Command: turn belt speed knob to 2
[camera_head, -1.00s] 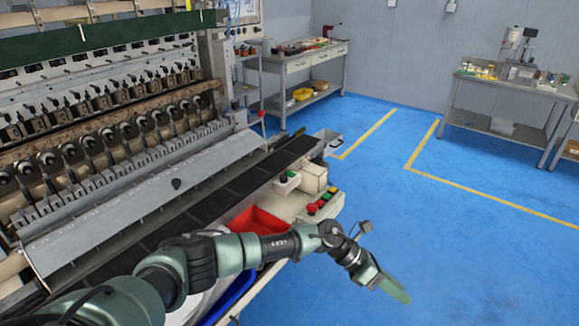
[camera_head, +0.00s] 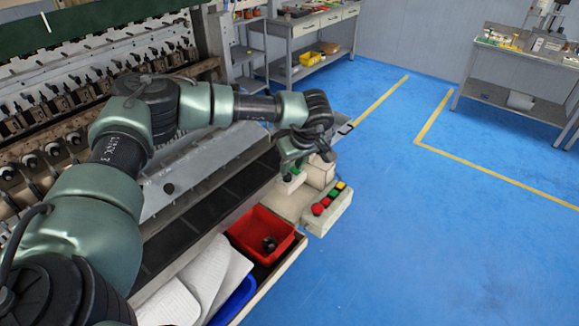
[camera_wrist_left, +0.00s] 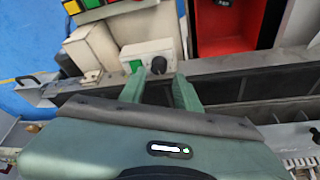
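The belt speed knob is a small black knob on a white control box, beside a green button; the wrist view shows the knob (camera_wrist_left: 158,65), the box (camera_wrist_left: 147,52) and the button (camera_wrist_left: 135,66). In the head view the box (camera_head: 291,186) is partly covered by my left gripper (camera_head: 292,162), which points down over it. In the wrist view my left gripper (camera_wrist_left: 157,82) has two green fingers apart, with the knob just beyond the gap between their tips. Nothing is between the fingers. Contact and the knob's scale cannot be made out. My right gripper is not in view.
A panel with coloured push buttons (camera_head: 327,209) and a beige box (camera_head: 320,172) are close by. A red bin (camera_head: 262,232) holds a dark object. The dark belt (camera_head: 207,208) runs along the winder. Blue floor (camera_head: 420,240) is open to the right.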

